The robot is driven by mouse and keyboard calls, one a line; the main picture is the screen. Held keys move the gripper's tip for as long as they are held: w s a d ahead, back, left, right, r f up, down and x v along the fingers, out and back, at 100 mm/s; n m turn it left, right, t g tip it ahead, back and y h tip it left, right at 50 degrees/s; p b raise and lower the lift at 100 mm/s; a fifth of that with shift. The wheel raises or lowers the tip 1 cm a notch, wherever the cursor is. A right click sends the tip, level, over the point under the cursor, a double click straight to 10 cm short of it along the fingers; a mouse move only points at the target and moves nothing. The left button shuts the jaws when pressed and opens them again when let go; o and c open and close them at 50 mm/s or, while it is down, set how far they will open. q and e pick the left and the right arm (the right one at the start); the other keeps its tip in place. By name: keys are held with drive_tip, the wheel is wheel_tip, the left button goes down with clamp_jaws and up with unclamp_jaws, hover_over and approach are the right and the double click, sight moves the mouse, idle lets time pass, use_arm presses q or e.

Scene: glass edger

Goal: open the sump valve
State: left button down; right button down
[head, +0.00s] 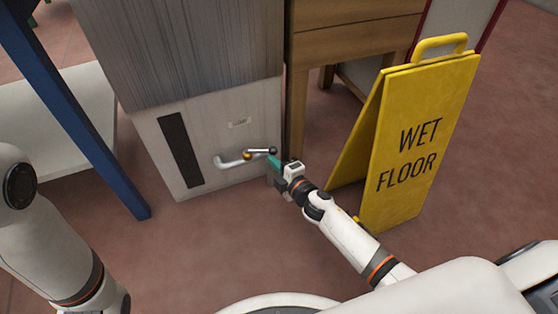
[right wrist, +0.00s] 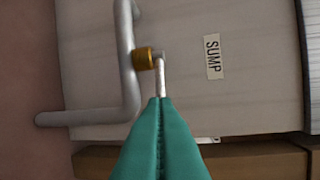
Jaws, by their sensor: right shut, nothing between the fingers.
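The sump valve is a small brass body (right wrist: 145,59) on a grey pipe (right wrist: 128,85), with a thin metal lever (right wrist: 160,75). In the head view the brass valve (head: 247,154) sits on the pipe (head: 230,162) low on the pale cabinet front, and its lever points right. My right gripper (head: 274,165) is at the lever's free end; its teal fingers (right wrist: 160,102) are shut together with nothing between them. In the right wrist view the fingertips overlap the lever's end; I cannot tell whether they touch it. My left gripper is out of view; only part of the left arm shows.
A "SUMP" label (right wrist: 212,56) is on the cabinet (head: 215,110) beside the valve, and a dark vertical slot (head: 180,150) is to its left. A yellow wet floor sign (head: 420,140) stands close right of my right arm. A blue post (head: 75,115) stands at left.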

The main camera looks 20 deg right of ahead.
drive_tip(key=shift+w+d, duration=0.2)
drive_tip(key=shift+w, duration=0.15)
